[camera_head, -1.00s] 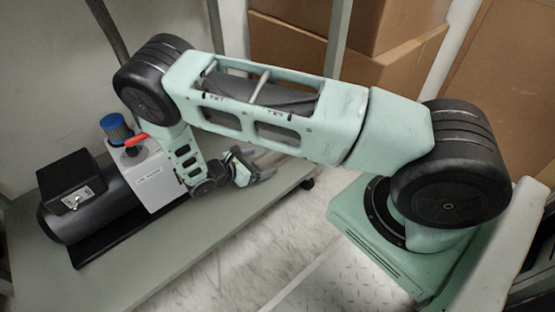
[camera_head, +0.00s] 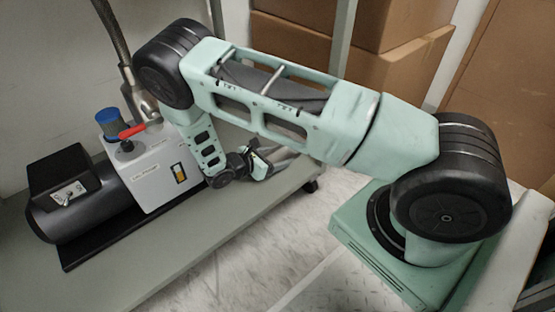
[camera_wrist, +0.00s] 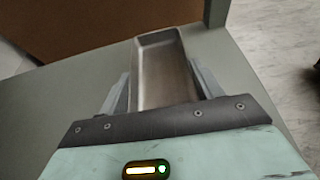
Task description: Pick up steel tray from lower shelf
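The steel tray (camera_wrist: 162,72) is a narrow, shallow metal tray with a raised rim. In the wrist view it lies on the grey lower shelf (camera_wrist: 85,95), pointing away from me. My gripper (camera_wrist: 163,88) is open, with one finger on each side of the tray's near part. A small gap shows at the left finger; contact on the right is unclear. The tray's near end is hidden behind the gripper body. In the head view my gripper (camera_head: 282,156) is low over the shelf, right of the pump, and the tray is hard to make out there.
A vacuum pump (camera_head: 110,190) with a blue cap and red handle stands on the shelf (camera_head: 180,255) to the left. A grey post (camera_head: 343,35) and cardboard boxes (camera_head: 400,65) are behind. The shelf's front is clear.

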